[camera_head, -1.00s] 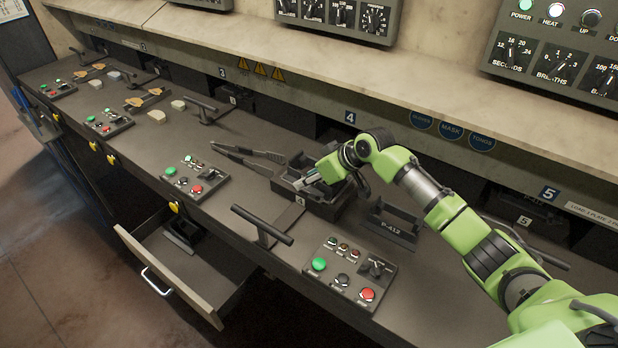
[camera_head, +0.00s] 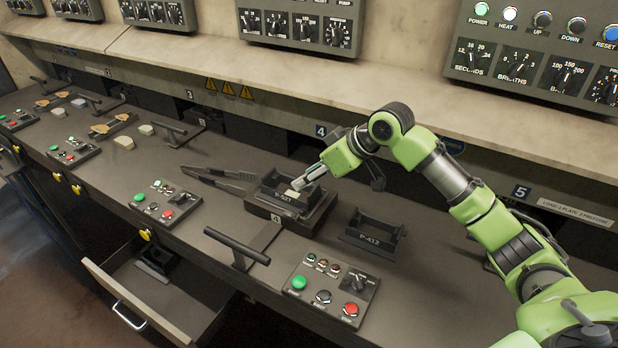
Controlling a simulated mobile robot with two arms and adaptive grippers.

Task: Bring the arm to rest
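My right arm, green and grey, comes in from the right, and its gripper (camera_head: 301,182) points down and left over the dark mould (camera_head: 281,209) on the station 4 plate. The fingertips are small and lie against a pale piece at the mould, so I cannot tell whether they are open or shut, or touching it. A second dark holder marked P-412 (camera_head: 371,238) stands on the bench to the right, apart from the gripper. My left gripper is not in view.
Dark tongs (camera_head: 215,180) lie left of the mould. A bar handle (camera_head: 237,246) and a button panel (camera_head: 331,288) are in front. An open drawer (camera_head: 150,300) juts out at lower left. A pale shelf (camera_head: 300,90) runs behind the arm.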

